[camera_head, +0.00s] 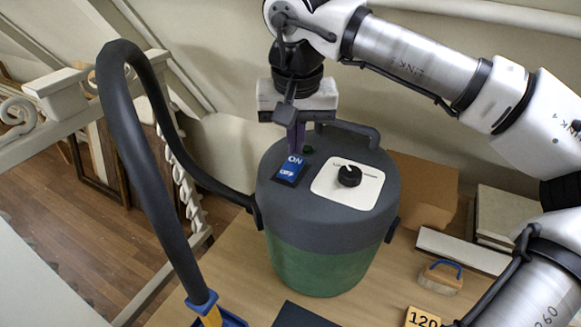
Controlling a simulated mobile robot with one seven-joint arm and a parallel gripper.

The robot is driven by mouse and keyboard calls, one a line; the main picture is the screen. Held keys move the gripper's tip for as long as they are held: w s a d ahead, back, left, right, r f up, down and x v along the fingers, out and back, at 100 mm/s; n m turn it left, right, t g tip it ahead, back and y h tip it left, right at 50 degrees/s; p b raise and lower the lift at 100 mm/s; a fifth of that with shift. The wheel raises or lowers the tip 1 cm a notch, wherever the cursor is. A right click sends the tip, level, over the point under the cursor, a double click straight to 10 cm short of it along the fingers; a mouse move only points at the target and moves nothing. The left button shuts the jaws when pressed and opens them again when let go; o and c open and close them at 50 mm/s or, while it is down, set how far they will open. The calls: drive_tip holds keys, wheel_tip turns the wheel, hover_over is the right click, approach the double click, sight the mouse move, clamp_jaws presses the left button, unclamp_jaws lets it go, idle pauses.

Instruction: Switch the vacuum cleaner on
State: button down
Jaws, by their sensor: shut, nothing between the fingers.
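The vacuum cleaner (318,262) stands on the wooden table, with a green body and a dark grey lid. On its lid is a blue rocker switch (290,171) marked ON at the far end and OFF at the near end. To the right of the switch is a black knob (349,176) on a white plate. My gripper (297,150) is shut and empty, pointing down at the far, ON end of the switch. Its fingertips are at or just above the switch; I cannot tell whether they touch. A small green light (308,150) shows just right of the fingers.
A lid handle (348,130) rises close behind and right of my gripper. A thick black hose (140,150) arches up on the left. A brush (441,277), a 120 block (423,317), a cardboard box (422,185) and pale boxes (496,220) lie to the right.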

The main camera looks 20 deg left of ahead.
sight(295, 161)
drive_tip(key=shift+f+b, duration=0.65)
drive_tip(key=shift+f, duration=0.35)
idle(0.3)
wheel_tip(295, 161, up, 5)
drive_tip(key=p, duration=0.4)
drive_tip(key=shift+r, duration=1.05)
